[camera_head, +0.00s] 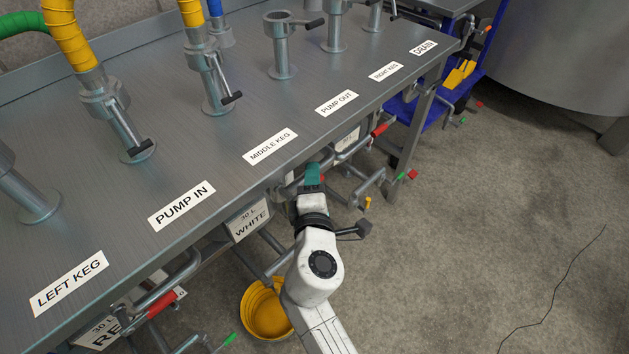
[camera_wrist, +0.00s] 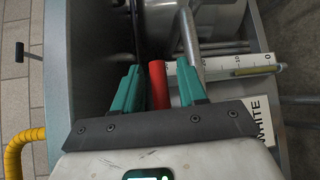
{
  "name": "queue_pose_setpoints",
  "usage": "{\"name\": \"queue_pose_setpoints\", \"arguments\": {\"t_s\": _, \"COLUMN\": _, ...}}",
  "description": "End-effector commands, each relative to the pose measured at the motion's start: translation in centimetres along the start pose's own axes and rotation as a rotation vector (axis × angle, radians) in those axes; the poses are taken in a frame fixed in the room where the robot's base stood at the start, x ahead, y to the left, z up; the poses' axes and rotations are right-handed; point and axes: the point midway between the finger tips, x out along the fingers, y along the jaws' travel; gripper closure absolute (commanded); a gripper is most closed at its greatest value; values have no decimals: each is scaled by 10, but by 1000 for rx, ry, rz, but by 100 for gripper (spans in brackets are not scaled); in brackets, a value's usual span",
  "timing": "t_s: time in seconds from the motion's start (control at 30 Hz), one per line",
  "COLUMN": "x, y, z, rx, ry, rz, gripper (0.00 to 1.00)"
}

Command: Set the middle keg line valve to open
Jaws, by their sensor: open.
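My gripper (camera_head: 313,173) is below the table's front edge, under the MIDDLE KEG label (camera_head: 270,146). In the wrist view my gripper (camera_wrist: 158,68) has its teal fingers apart, with a red handle (camera_wrist: 158,88) showing between them. I cannot tell whether either finger touches it. The handle is next to the keg tagged WHITE (camera_wrist: 262,120); this tag also shows in the head view (camera_head: 250,220). The handle's pivot and valve body are hidden, so its setting is unclear. On the tabletop, a fitting with a black lever (camera_head: 232,98) stands behind the MIDDLE KEG label.
Other red handles show at the left keg (camera_head: 162,304) and the right keg (camera_head: 380,130). A yellow bucket (camera_head: 267,310) stands on the floor beside my arm. Pipes jut out under the steel table (camera_head: 130,215).

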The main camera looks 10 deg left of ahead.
Motion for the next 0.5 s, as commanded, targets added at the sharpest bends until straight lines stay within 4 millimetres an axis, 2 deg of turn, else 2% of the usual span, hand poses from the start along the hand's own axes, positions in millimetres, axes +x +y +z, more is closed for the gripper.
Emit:
{"name": "queue_pose_setpoints", "arguments": {"t_s": 0.13, "x": 0, "y": 0, "z": 0, "rx": 0, "ry": -1, "rz": 0, "gripper": 60}}
{"name": "queue_pose_setpoints", "arguments": {"t_s": 0.5, "x": 0, "y": 0, "z": 0, "rx": 0, "ry": -1, "rz": 0, "gripper": 96}}
